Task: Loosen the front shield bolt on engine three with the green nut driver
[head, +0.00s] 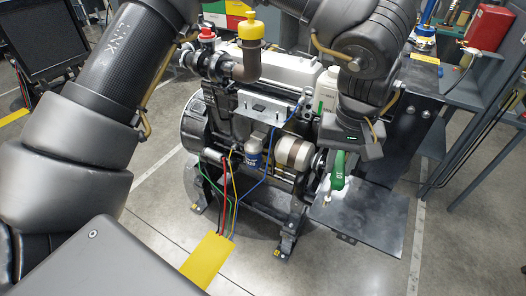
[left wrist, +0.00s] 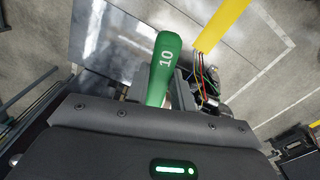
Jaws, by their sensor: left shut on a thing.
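My left gripper (head: 345,154) is shut on the green nut driver (head: 338,172), which points down beside the right side of the engine (head: 255,150). The driver's handle, marked 10, also shows in the left wrist view (left wrist: 163,72), rising from between the jaws. In the head view the driver's lower end is over the inner left part of a flat dark shield plate (head: 370,220). A small light and brassy piece shows under it; I cannot tell whether this is the driver's tip or the bolt, or whether they touch. My right gripper is out of view.
Coloured wires run from the engine to a yellow plate (head: 207,260). A yellow cap (head: 250,30) and a red cap (head: 206,33) stand on top. A grey bench with a red box (head: 490,27) is at right. Open floor lies in front.

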